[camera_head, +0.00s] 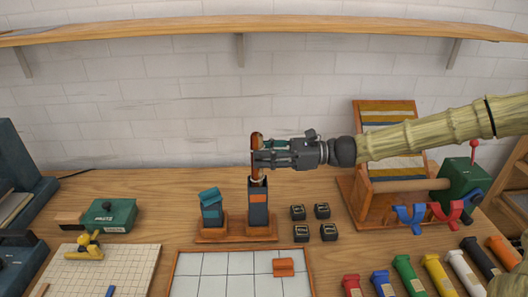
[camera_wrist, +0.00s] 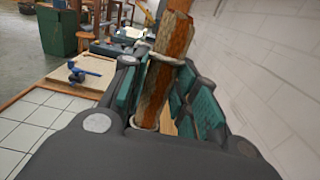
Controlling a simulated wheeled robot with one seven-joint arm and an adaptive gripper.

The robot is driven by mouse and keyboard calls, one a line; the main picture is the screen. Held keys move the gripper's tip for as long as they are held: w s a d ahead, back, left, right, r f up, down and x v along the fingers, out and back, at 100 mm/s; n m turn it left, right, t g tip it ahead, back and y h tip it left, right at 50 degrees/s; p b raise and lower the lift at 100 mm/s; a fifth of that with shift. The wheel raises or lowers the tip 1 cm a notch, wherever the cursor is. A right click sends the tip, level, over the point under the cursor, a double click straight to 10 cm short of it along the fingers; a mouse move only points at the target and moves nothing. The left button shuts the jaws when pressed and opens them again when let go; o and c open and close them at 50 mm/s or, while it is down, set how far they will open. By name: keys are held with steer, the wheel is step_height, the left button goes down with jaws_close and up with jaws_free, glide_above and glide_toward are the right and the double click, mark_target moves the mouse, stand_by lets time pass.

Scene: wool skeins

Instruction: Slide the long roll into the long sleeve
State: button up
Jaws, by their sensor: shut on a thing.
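The long roll (camera_head: 257,139) is a brown, upright, slim piece. My gripper (camera_head: 262,157) is shut on it, and the roll (camera_wrist: 173,45) also shows between the teal finger pads in the wrist view. The long sleeve (camera_head: 259,207) is a tall dark holder with an orange label, upright on a wooden base. The roll's lower end is at the sleeve's open top, in line with it in the head view. I cannot tell whether the end is inside the opening or just above it.
A shorter sleeve with a teal roll (camera_head: 210,200) stands just left on the same base. Several small black blocks (camera_head: 301,233) lie to the right. A wooden rack with a green crank box (camera_head: 462,183) stands farther right.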

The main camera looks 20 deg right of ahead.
step_height(320, 180, down, 9)
steer(key=b, duration=0.5)
steer(key=shift+s, duration=0.45)
stand_by(0.3)
steer(key=shift+f, duration=0.15)
steer(key=o, duration=1)
steer(key=shift+c, duration=0.2)
steer(key=shift+o, duration=0.3)
steer(key=shift+s+d+r, duration=0.2)
steer(key=shift+d, duration=0.5)
steer(key=shift+o, duration=0.4)
steer(key=r+v, duration=0.1)
steer(key=v, duration=0.8)
steer(key=shift+w, duration=0.4)
steer(key=shift+s+d+r, duration=0.3)
steer(key=shift+d+r, duration=0.2)
steer(key=shift+d, duration=0.2)
steer(key=shift+s+a+r, duration=0.1)
